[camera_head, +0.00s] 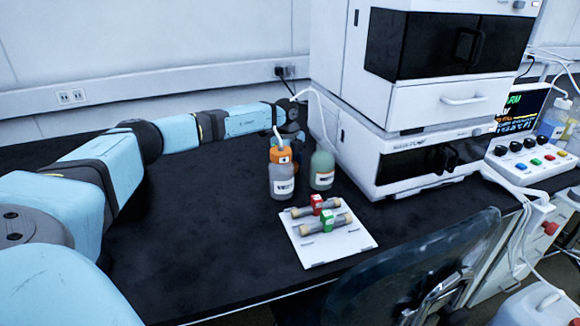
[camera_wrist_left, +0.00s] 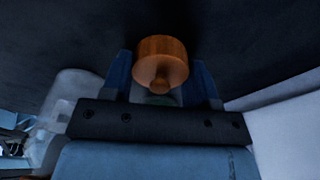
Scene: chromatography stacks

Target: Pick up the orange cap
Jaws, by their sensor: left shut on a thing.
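An orange cap (camera_wrist_left: 162,62) shows in the left wrist view, round with a small knob at its centre. My left gripper (camera_wrist_left: 160,80) is shut on it, with a blue finger on each side. In the head view my left gripper (camera_head: 294,130) is at the far end of the arm, behind the bottles and partly hidden. A clear bottle with a label (camera_head: 283,182) has an orange top (camera_head: 280,154) with a white tube. A green bottle (camera_head: 322,168) stands to its right. My right gripper is out of view.
A white tray (camera_head: 345,247) with two tubes, one with a red block and one with a green block, lies in front of the bottles. White instrument stacks (camera_head: 400,152) stand close to the right.

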